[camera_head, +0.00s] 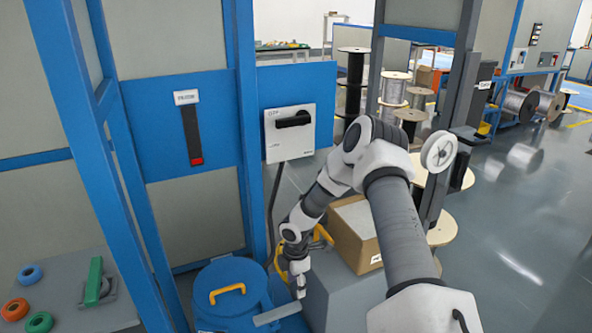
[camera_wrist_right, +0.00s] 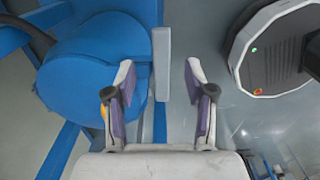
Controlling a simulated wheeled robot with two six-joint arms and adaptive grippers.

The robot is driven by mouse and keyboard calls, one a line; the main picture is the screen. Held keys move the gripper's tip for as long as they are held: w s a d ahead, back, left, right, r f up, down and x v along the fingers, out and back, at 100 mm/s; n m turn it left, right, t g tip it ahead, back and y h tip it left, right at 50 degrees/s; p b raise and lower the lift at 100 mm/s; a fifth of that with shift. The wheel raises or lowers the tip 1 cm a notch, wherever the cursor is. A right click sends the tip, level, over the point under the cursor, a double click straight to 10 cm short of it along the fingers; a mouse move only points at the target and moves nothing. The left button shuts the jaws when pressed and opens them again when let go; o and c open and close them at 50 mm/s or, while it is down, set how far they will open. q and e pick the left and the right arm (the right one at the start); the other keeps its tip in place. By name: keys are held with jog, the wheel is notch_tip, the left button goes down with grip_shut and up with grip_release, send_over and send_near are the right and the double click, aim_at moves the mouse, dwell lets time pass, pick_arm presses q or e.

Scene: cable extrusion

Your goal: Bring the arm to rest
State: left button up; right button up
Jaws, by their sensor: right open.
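My right arm comes in from the lower right in the head view, bends at a raised elbow and reaches down to my right gripper (camera_head: 298,282). The gripper is over the right side of a blue drum (camera_head: 205,300) with a yellow handle (camera_head: 227,291). In the right wrist view the two fingers (camera_wrist_right: 160,82) stand apart. A flat grey bar (camera_wrist_right: 162,45) shows beyond and between the fingertips; it also shows below the gripper in the head view (camera_head: 278,314). I see no finger contact with it. My left gripper is not in view.
A cardboard box (camera_head: 355,237) on a grey block is close beside the forearm. A blue frame post (camera_head: 250,120), a switch box (camera_head: 290,133) and a red-tipped lever (camera_head: 192,135) stand behind. Cable spools (camera_head: 394,90) are further back. Grey floor (camera_head: 520,240) is open at right.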

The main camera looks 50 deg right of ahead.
jog(key=shift+r, duration=1.6)
